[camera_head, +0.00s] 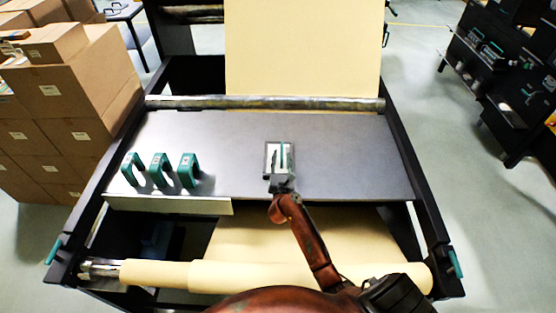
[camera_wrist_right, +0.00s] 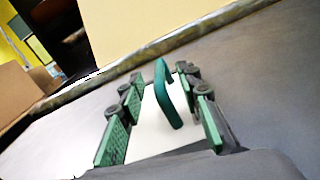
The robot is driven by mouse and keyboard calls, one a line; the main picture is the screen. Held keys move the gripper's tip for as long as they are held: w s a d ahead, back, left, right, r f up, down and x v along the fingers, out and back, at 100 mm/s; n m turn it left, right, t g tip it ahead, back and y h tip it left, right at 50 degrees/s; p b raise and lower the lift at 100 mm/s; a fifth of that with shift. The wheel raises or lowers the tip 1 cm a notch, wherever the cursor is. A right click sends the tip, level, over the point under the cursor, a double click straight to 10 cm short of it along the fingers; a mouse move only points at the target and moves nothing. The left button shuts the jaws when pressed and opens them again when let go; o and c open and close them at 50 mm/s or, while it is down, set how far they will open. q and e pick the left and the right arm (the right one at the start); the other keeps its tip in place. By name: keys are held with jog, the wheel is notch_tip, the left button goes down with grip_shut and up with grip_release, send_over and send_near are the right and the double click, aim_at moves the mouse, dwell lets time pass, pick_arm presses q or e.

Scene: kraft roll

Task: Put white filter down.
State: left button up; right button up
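The white filter (camera_wrist_right: 148,130) is a pale flat piece with a green handle (camera_wrist_right: 166,95) standing up from it. In the right wrist view it fills the space between the green-padded fingers of my right gripper (camera_wrist_right: 162,128), which appear closed against its two sides. In the head view my right gripper (camera_head: 279,158) is over the middle of the grey table top (camera_head: 345,150), with white and green showing between its fingers. Whether the filter's underside touches the table is hidden. My left gripper is not in view.
Several green handles (camera_head: 160,168) stand at the table's left. A metal roller (camera_head: 265,103) and hanging kraft paper (camera_head: 303,45) are at the back; a kraft roll (camera_head: 240,276) lies in front. Cardboard boxes (camera_head: 75,80) are stacked left. The table's right side is clear.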

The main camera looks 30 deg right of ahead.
jog(key=shift+w+d, duration=0.25)
jog(key=shift+w, duration=0.1)
grip_shut()
dwell(0.6)
